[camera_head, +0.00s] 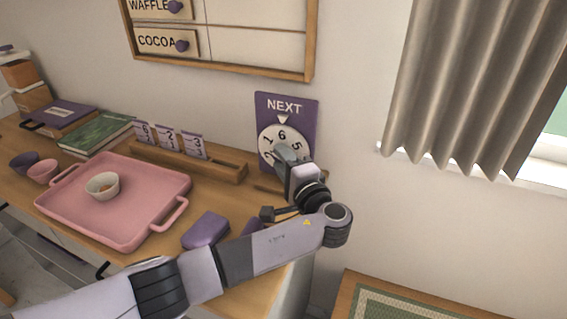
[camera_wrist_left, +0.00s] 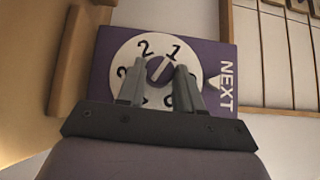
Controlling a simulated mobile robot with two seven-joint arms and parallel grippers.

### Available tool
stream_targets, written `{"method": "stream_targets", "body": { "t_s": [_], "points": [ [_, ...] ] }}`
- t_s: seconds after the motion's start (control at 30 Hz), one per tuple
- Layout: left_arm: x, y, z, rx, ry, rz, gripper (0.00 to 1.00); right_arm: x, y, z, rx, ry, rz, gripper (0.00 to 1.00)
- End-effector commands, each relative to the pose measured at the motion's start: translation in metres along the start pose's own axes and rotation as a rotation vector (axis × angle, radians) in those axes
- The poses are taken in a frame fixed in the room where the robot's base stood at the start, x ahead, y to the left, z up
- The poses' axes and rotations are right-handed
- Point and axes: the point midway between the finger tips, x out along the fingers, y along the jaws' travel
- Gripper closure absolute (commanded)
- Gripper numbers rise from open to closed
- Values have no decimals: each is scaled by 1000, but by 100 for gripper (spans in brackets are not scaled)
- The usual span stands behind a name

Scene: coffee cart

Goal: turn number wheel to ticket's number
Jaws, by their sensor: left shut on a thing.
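The purple NEXT board (camera_head: 306,118) leans upright at the back of the counter, with a white number wheel (camera_head: 265,141) below its white pointer. In the head view the 6 is under the pointer, with 1 to its left and 5 to its right. My left gripper (camera_head: 286,153) is at the wheel's middle and hides its lower part. In the left wrist view, the fingers (camera_wrist_left: 160,72) are shut on the wheel's central knob (camera_wrist_left: 160,68). Purple-topped tickets numbered 6 (camera_head: 143,133), 2 (camera_head: 168,138) and 3 (camera_head: 194,146) stand in a wooden rail. My right gripper is out of view.
A pink tray (camera_head: 125,221) with a small bowl (camera_head: 102,186) lies left of my arm. A purple object (camera_head: 205,231) sits close to the arm. A wooden menu board (camera_head: 233,59) hangs above, and a curtain (camera_head: 470,90) is at right.

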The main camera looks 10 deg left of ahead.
Motion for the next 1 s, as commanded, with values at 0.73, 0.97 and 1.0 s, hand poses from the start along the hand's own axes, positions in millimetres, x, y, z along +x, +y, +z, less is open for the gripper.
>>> {"method": "stream_targets", "body": {
  "t_s": [0.73, 0.97, 1.0],
  "points": [
    [1, 1, 1, 11, -2, -9, 40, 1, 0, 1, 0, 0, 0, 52],
    [-8, 2, 0, 9, 2, -8, 40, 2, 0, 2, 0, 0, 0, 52],
    [-14, 2, 0, 9, 2, -7, 40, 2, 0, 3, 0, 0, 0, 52]
  ]
}}
